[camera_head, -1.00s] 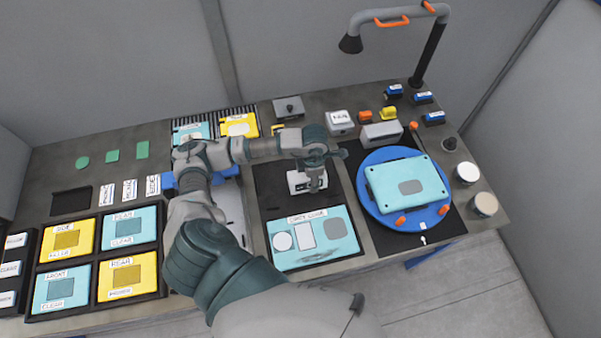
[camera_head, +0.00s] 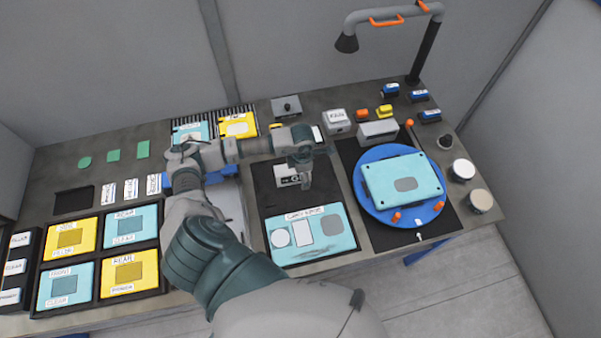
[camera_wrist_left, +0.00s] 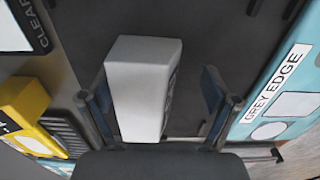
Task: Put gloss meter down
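The gloss meter (camera_head: 287,177) is a small white block with dark marks on its face. It stands on the dark mat (camera_head: 268,204), behind the light-blue GREY EDGE panel (camera_head: 338,245). In the left wrist view the white block (camera_wrist_left: 142,88) is between the fingers of my left gripper (camera_wrist_left: 155,105). The left finger is close beside it, and a clear gap shows at the right finger, so the gripper looks open around it. In the head view my left gripper (camera_head: 305,178) is low over the mat and partly covers the meter. My right gripper is not in view.
A blue turntable (camera_head: 374,210) with a light-blue panel stands right of the mat. Yellow and light-blue panels lie in a black tray (camera_head: 102,214) at left. Small boxes and blocks line the back; a lamp arm (camera_head: 424,60) rises at back right.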

